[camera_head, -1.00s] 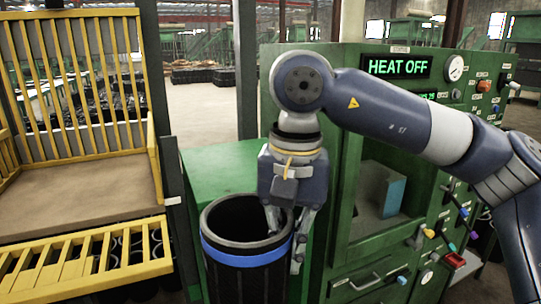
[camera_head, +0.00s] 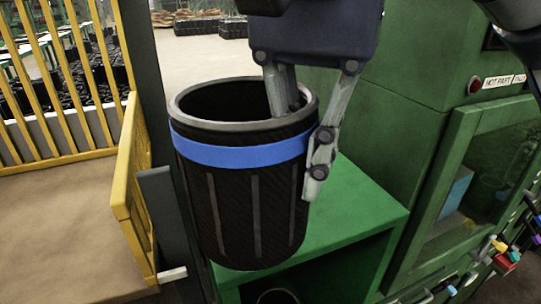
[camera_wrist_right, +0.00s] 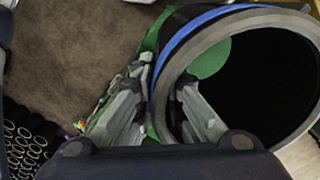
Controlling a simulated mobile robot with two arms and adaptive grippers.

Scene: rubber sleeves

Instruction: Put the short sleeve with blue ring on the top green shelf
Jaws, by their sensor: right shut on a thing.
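The black ribbed sleeve with a blue ring (camera_head: 235,153) is upright in the head view, in front of or over the top green shelf (camera_head: 368,208). Its base overlaps the shelf's left part in the picture; I cannot tell whether it touches. My right gripper (camera_head: 302,140) is shut on the sleeve's right wall, one finger inside the rim and one outside. In the right wrist view the gripper (camera_wrist_right: 162,98) pinches the grey rim, and the blue ring (camera_wrist_right: 190,28) shows beyond it. The inner fingertip is hidden in the head view. My left gripper is not in view.
A yellow-railed cart (camera_head: 125,205) stands close on the left, beside a dark green post (camera_head: 150,85). The green machine (camera_head: 425,100) with a window and coloured levers is on the right. An open compartment lies under the shelf top, with a dark round rim (camera_head: 278,297) in it.

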